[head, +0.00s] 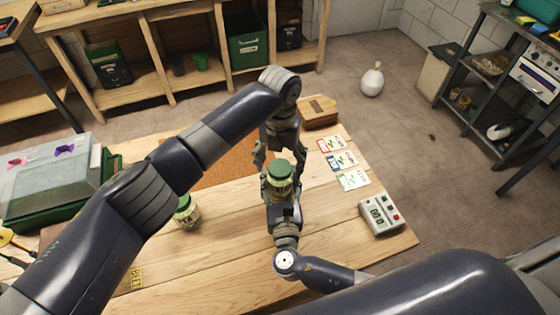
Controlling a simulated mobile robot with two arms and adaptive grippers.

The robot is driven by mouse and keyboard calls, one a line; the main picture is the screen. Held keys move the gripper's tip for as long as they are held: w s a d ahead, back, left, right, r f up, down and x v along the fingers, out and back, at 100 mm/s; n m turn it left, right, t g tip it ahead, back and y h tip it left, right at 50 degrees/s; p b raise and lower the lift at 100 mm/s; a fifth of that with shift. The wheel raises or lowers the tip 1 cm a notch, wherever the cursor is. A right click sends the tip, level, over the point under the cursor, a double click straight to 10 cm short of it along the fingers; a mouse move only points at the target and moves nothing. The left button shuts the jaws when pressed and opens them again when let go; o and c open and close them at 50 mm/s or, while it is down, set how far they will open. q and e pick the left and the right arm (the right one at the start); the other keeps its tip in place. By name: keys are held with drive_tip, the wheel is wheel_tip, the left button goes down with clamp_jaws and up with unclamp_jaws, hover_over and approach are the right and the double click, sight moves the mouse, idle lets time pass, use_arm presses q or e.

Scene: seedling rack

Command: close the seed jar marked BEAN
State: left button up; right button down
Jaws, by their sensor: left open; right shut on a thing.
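A glass jar with a green lid (280,172) stands upright near the middle of the wooden table. My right gripper (281,193) is shut on the jar's body from the near side. My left gripper (280,155) points down at the jar from its far side, open, with a finger on each side of the lid. I cannot tell whether the fingers touch it or whether the lid is fully seated. A second green-lidded jar (187,212) stands to the left, partly behind my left arm. No jar label is readable, so I cannot tell which is BEAN.
Seed packets (344,161) and a grey device (381,215) lie on the right. A brown box (318,112) sits at the back edge. A clear-lidded green tray (62,180) is at the left, and a yellow tag (137,278) lies at the front. An orange-brown mat (222,172) lies behind the jars.

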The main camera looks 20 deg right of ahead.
use_arm(q)
wheel_tip(320, 180, up, 12)
idle(0.4)
drive_tip(key=shift+f, duration=0.1)
use_arm(e)
drive_tip(key=shift+c, duration=2.4)
unclamp_jaws()
drive_tip(key=v, duration=1.2)
drive_tip(key=shift+r, duration=0.1)
